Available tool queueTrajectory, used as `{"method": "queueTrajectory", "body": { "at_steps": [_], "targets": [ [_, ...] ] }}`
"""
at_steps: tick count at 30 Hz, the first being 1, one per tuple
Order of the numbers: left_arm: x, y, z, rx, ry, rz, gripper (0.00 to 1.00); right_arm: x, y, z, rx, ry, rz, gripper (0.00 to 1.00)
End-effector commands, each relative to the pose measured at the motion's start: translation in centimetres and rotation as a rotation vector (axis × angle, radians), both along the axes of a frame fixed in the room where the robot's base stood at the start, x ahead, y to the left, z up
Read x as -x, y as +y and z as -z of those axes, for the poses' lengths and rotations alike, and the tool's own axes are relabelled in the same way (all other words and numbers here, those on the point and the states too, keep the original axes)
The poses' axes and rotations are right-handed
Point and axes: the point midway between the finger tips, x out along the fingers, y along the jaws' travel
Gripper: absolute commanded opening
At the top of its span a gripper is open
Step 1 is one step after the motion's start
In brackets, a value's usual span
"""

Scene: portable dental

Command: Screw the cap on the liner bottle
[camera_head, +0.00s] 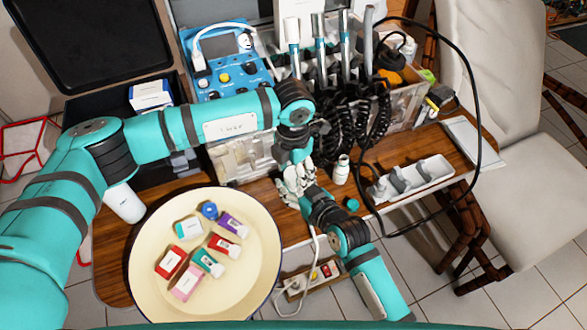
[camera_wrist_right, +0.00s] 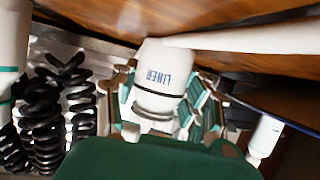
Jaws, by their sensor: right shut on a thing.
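My left gripper (camera_head: 294,166) and my right gripper (camera_head: 291,188) meet close together over the wooden table, in front of the dental unit. In the right wrist view, my right gripper (camera_wrist_right: 165,105) is shut on the white liner bottle (camera_wrist_right: 160,78), its fingers on both sides. The bottle's label appears upside down, and a dark ring circles it. In the head view the grippers hide this bottle. I cannot tell whether a cap is on it or whether the left fingers are open. A small teal cap (camera_head: 352,204) lies on the table to the right.
A white bottle (camera_head: 341,170) stands right of the grippers, near a white holder tray (camera_head: 414,179). A cream round tray (camera_head: 150,294) with several small boxes is at left front. Black coiled hoses (camera_head: 351,120) hang behind the grippers. A power strip (camera_head: 315,278) lies below the table edge.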

Motion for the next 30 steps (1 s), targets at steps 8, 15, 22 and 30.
{"method": "queueTrajectory", "body": {
  "at_steps": [8, 15, 22, 30],
  "targets": [
    [0.00, 0.00, -0.03, 0.000, 0.000, 0.000, 0.18, 0.02, 0.00, 0.05, 0.001, 0.001, 0.000, 0.00],
    [0.00, -0.01, -0.05, 0.000, 0.000, 0.048, 0.02, 0.02, 0.00, 0.05, 0.001, 0.001, 0.000, 0.00],
    [0.03, 0.00, -0.01, -0.001, -0.002, 0.292, 0.01, 0.01, 0.00, 0.05, 0.001, 0.001, 0.000, 0.00],
    [0.05, -0.02, 0.00, -0.001, -0.002, 0.300, 0.41, 0.01, 0.00, 0.05, 0.001, 0.001, 0.000, 0.00]
  ]
}}
